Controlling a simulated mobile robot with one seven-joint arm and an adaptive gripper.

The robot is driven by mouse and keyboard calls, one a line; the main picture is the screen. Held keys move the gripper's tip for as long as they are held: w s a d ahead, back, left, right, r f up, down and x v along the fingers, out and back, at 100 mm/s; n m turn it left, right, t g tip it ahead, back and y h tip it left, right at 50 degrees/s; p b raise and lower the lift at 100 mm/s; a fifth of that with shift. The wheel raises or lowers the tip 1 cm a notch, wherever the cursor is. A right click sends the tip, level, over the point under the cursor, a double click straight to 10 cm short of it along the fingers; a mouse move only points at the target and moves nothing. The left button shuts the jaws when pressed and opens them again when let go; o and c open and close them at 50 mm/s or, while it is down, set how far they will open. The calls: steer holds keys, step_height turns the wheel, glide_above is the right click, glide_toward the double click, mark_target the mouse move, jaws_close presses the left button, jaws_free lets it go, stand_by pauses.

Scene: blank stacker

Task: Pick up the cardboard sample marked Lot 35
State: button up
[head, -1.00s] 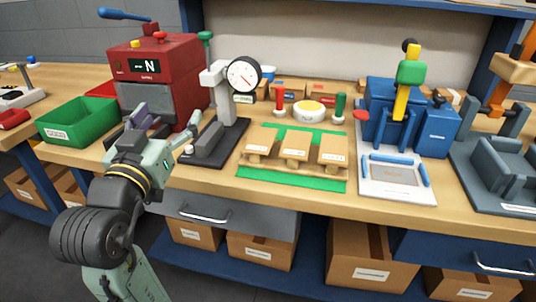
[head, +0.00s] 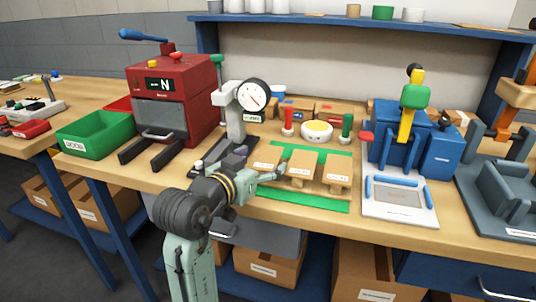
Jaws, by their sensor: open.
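Three tan cardboard samples stand in a row on a wooden holder on a green mat (head: 318,203) in the head view: a left one (head: 267,157), a middle one (head: 302,165) and a right one (head: 339,171). Each has a small white label on its front, too small to read, so I cannot tell which is Lot 35. My gripper (head: 261,167) is open and empty at the near left of the row, close to the left sample. My arm hides part of the mat's left side and the left sample's lower part. Whether a finger touches the sample cannot be told.
A dial gauge on a stand (head: 253,96) rises just behind my gripper. A red machine (head: 172,100) and green bin (head: 96,136) are left. A white bowl (head: 317,130) with red and green stamps stands behind the samples; a blue press (head: 400,140) is right.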

steer(key=shift+x, duration=0.9)
steer(key=c, duration=0.9)
